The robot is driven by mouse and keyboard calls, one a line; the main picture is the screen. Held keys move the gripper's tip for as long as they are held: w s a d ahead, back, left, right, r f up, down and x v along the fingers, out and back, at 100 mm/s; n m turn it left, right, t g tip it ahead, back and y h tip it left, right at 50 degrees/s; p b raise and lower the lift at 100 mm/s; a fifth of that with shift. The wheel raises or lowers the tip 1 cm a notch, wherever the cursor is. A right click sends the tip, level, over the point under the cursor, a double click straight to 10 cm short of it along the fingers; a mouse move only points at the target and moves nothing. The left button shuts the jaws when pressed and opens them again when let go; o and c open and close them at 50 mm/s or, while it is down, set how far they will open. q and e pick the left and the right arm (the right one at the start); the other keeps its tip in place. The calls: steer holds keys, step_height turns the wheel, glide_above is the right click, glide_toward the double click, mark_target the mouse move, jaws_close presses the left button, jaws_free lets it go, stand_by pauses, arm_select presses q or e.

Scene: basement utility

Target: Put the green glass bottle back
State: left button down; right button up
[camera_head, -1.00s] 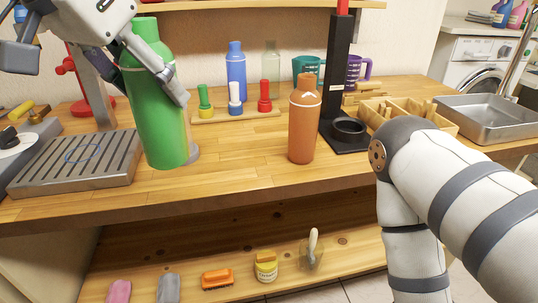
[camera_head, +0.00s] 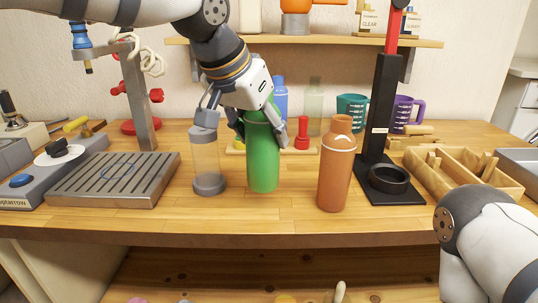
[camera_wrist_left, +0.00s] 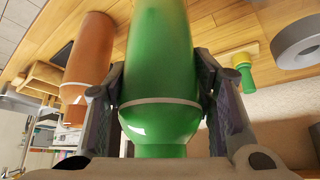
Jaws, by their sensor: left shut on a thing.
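The green bottle (camera_head: 262,155) is upright above or on the wooden counter, in the middle of the head view; I cannot tell whether its base touches. My left gripper (camera_head: 260,122) is shut around its upper part. In the left wrist view the bottle (camera_wrist_left: 158,45) sits between both fingers (camera_wrist_left: 160,95), with a pale band near its neck. A clear bottle with a grey base (camera_head: 207,160) stands just left of it. An orange bottle (camera_head: 336,170) stands to its right. My right gripper is out of view; only part of the right arm shows.
Behind are a blue bottle (camera_head: 281,92), a pale glass bottle (camera_head: 314,105) and a partly hidden peg strip with a red peg (camera_head: 302,135). A slatted metal plate (camera_head: 115,180) lies left. A black stand (camera_head: 382,150) and wooden tray (camera_head: 511,184) stand right. A shelf (camera_head: 345,40) hangs above.

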mark_target(252, 123)
arm_select(q)
steer(key=shift+x, duration=0.9)
steer(key=f, duration=0.3)
steer(key=shift+w+d, duration=0.3)
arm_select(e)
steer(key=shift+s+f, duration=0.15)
arm_select(q)
steer(key=c, duration=0.7)
jaws_free()
steer(key=shift+s+f, duration=0.1)
steer(key=shift+f, duration=0.15)
steer(key=shift+r, duration=0.15)
steer(key=p+v, duration=0.1)
steer(key=v, duration=1.1)
steer(key=shift+a, duration=0.1)
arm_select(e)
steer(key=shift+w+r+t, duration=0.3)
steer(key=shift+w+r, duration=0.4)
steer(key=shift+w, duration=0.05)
